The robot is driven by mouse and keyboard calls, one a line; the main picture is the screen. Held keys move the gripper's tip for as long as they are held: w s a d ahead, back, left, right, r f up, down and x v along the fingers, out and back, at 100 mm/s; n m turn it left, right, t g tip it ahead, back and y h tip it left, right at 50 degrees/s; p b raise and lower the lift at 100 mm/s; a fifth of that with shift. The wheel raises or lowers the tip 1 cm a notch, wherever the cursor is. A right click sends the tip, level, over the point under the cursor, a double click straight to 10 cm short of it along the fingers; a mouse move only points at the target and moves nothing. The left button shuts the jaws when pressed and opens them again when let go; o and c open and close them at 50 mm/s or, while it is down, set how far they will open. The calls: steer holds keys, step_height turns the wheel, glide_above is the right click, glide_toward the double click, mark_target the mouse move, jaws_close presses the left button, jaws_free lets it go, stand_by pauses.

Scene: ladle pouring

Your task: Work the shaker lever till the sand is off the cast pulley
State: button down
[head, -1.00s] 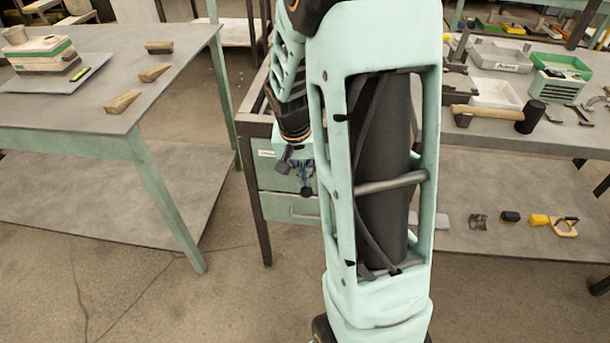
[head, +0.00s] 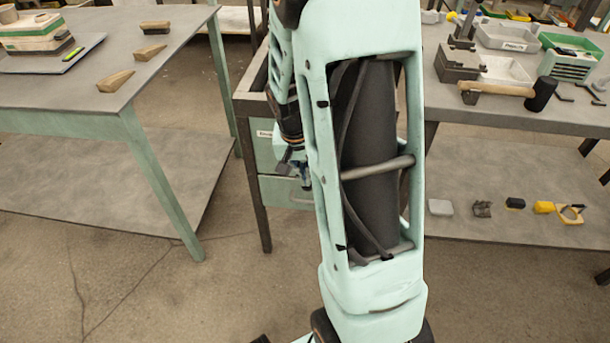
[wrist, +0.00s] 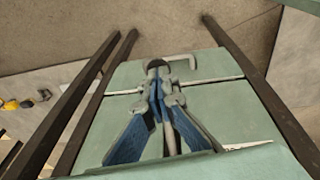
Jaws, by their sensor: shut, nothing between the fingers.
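My gripper (wrist: 154,66) has blue and grey fingers that meet at the tips in the wrist view, shut and empty. It is in front of a green drawer cabinet (wrist: 215,105). In the head view my gripper (head: 305,183) is small and mostly hidden behind my arm, beside the cabinet's drawer fronts (head: 279,190). I cannot make out the shaker lever, the sand or the cast pulley in either view.
Dark legs (wrist: 262,85) frame the cabinet. A grey table (head: 60,105) with wooden wedges (head: 115,80) stands left. A right bench (head: 510,118) holds trays and a mallet (head: 540,94); its low shelf (head: 480,238) holds small parts. Floor between is clear.

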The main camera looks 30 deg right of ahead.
steer(key=r+p, duration=0.1)
steer(key=r, duration=0.1)
steer(key=w+r+p, duration=0.1)
steer(key=r+p, duration=0.1)
steer(key=shift+d+r, duration=0.1)
steer(key=shift+r, duration=0.05)
steer(key=s+a+r+p, duration=0.1)
steer(key=s+a+r, duration=0.2)
steer(key=r, duration=0.4)
steer(key=shift+s+a+r+p, duration=0.35)
steer(key=shift+s+a, duration=0.05)
steer(key=shift+s, duration=0.15)
steer(key=shift+s+d, duration=0.1)
